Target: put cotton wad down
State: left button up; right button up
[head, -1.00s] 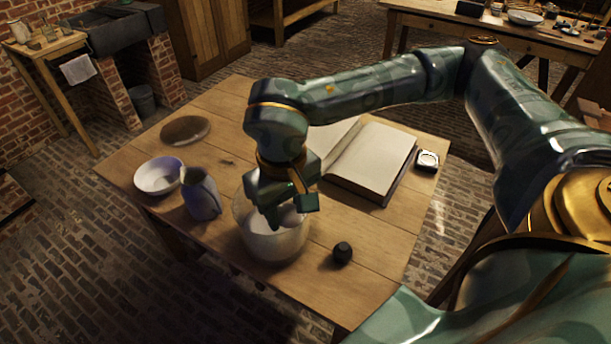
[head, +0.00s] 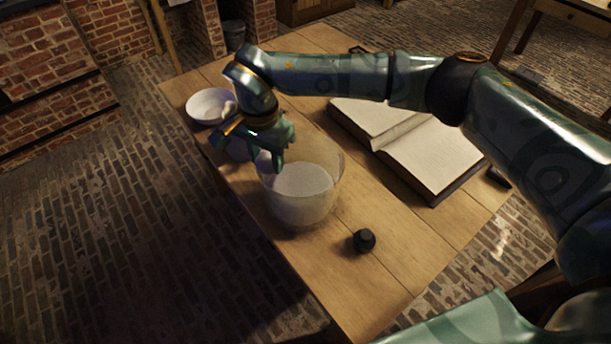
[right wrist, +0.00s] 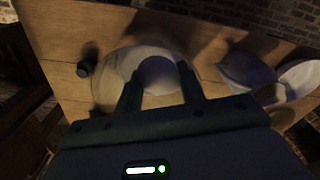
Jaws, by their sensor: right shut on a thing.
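My right gripper (head: 278,166) is over the left rim of a wide clear glass jar (head: 325,160) with pale material in its lower part. In the right wrist view, a round pale wad (right wrist: 158,75) sits between the fingertips of my right gripper (right wrist: 160,84), which is shut on it; I take it for the cotton wad. The glass jar (right wrist: 105,85) shows behind it there. In the head view the fingers mostly hide the wad. My left gripper is not in view.
A small black knob-like object (head: 364,240) stands right of the jar. An open book (head: 425,155) lies behind. The wooden table (head: 350,285) is bare toward its front corner.

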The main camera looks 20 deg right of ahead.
jog(key=b, duration=0.2)
send_over(305, 182)
notch_tip(305, 182, down, 8)
jog(key=shift+a+r, duration=0.1)
jog(key=shift+r, duration=0.1)
jog(key=shift+f+b, duration=0.4)
jog(key=shift+f, duration=1.2)
jog(key=shift+f, duration=0.15)
jog(key=o, duration=0.9)
notch_tip(305, 182, up, 12)
jog(key=p, duration=0.3)
jog(key=shift+r, duration=0.2)
